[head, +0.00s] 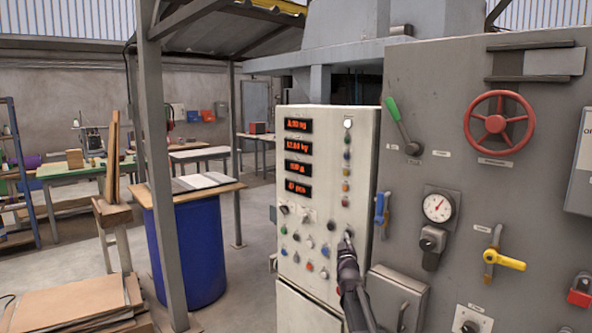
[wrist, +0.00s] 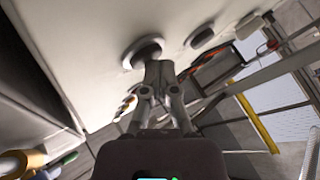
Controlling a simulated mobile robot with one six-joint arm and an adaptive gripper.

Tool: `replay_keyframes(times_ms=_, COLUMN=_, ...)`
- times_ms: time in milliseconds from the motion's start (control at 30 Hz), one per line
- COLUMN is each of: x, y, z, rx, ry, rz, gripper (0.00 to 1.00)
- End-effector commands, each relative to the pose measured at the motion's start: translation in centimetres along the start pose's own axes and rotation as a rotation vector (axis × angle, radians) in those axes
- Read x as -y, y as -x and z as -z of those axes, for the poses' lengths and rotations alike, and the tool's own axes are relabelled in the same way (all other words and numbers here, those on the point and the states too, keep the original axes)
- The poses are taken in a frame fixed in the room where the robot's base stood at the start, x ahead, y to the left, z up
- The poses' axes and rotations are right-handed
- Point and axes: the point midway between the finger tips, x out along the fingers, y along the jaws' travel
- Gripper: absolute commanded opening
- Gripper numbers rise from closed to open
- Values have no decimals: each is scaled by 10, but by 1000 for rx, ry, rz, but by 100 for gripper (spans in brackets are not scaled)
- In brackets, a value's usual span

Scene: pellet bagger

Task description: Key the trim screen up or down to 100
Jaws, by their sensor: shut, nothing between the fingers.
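The cream control panel (head: 325,190) carries a column of four orange-lit screens. They read about 8.50 kg, 12.04 kg, a blurred third value (head: 299,170) and a blurred count in pcs (head: 298,188). Which one is the trim screen I cannot tell. Below them are several small knobs and buttons (head: 309,243). My gripper (head: 348,243) is shut and empty at the panel's lower right. In the wrist view its closed fingertips (wrist: 158,68) are at a round grey button (wrist: 143,52), which they partly hide; whether they touch it I cannot tell.
To the right, a grey cabinet carries a red handwheel (head: 499,122), a green lever (head: 400,125), a gauge (head: 438,207) and a yellow handle (head: 503,260). A grey box (head: 398,292) juts out beside my arm. A blue barrel (head: 195,245) stands left; floor lies between.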

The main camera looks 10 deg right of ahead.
Motion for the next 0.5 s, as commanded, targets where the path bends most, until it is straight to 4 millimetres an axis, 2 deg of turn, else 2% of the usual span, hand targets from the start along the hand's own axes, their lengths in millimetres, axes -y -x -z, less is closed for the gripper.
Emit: replay_keyframes(times_ms=500, x=6, y=8, z=6, rx=0, ry=0, rz=1, gripper=0)
